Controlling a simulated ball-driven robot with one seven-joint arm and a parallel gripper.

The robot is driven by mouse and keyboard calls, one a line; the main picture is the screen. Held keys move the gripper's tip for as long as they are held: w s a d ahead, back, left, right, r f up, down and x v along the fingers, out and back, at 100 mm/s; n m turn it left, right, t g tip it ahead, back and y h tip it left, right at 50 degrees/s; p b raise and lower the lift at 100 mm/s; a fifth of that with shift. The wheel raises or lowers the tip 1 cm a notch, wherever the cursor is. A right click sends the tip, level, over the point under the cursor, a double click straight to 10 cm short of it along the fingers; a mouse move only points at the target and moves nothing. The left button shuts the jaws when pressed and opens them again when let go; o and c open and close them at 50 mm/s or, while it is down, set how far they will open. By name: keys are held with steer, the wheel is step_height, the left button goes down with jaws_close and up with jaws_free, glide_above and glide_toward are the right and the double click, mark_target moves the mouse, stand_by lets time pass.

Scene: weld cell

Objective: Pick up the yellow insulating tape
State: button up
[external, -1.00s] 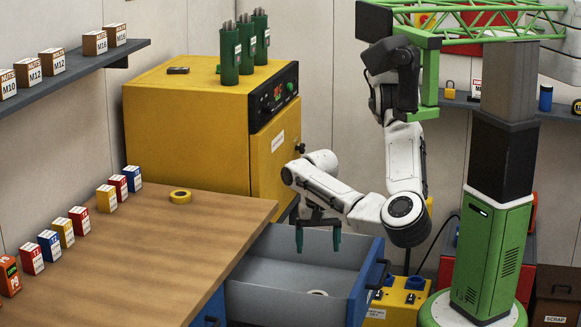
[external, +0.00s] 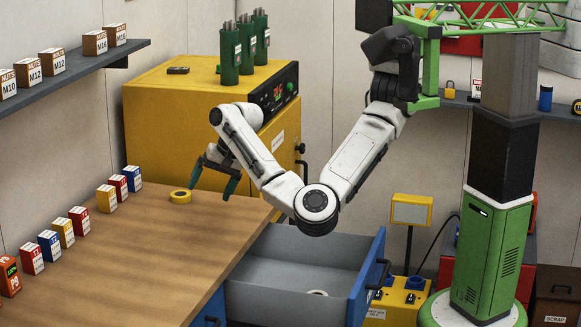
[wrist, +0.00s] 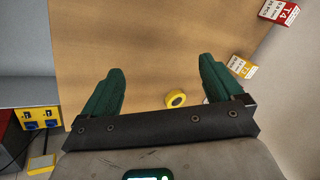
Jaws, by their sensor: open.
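The yellow insulating tape (external: 181,196) is a small yellow roll lying flat on the wooden workbench near its far edge. It also shows in the wrist view (wrist: 176,98), between my fingers and nearer the right one. My gripper (external: 212,186) has two green fingers spread apart with nothing between them. It hangs above the bench, just right of the tape in the external view. In the wrist view my gripper (wrist: 165,85) is wide open over the bench. I cannot tell its exact height above the tape.
The wooden bench (external: 130,250) carries a row of small boxes, including a yellow one (external: 106,198), left of the tape. A yellow cabinet (external: 190,125) stands behind. An open blue drawer (external: 364,290), holding a pale ring (external: 317,293), is at the right. Bench front is clear.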

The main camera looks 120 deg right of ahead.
steer(key=w+d+r+n+h, duration=0.1)
steer(key=w+d+r, duration=0.25)
steer(key=d, duration=0.35)
steer(key=n+g+p, duration=0.3)
steer(key=g, duration=0.1)
glide_above(184, 197)
steer(key=shift+h, duration=0.3)
step_height(184, 197, down, 8)
steer(key=shift+f, duration=0.1)
steer(key=shift+p+x, duration=0.7)
steer(key=shift+x, duration=2)
steer(key=shift+s+a, duration=0.1)
steer(key=c, duration=1.1)
